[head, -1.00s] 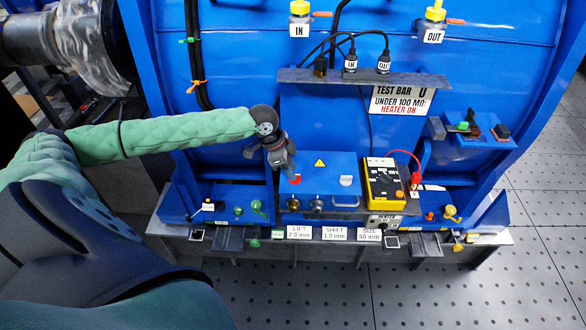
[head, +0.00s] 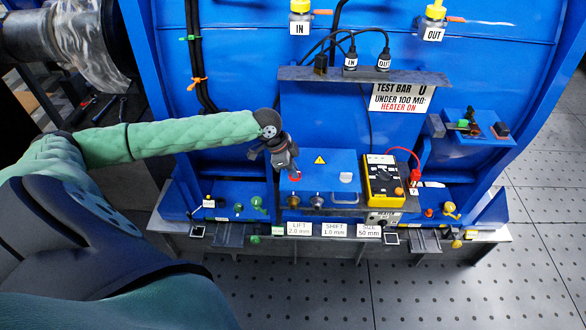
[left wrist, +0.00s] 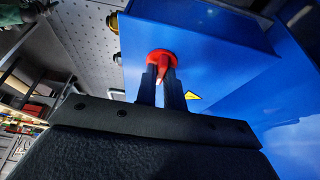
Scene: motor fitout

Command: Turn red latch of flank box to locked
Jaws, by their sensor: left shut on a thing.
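The flank box (head: 325,167) is blue, with a yellow warning triangle on its top. In the left wrist view the red latch (left wrist: 162,58) shows a round base and a raised handle. The two dark fingers of my left gripper (left wrist: 163,80) are closed on that handle. I cannot read a locked mark. My right gripper is not in view.
A yellow meter (head: 382,180) with a red lead stands right of the box. A shelf bar (head: 365,78) with plugs and cables is above. Labels (head: 335,230) line the front edge. Black cables hang at the left. Perforated floor lies in front.

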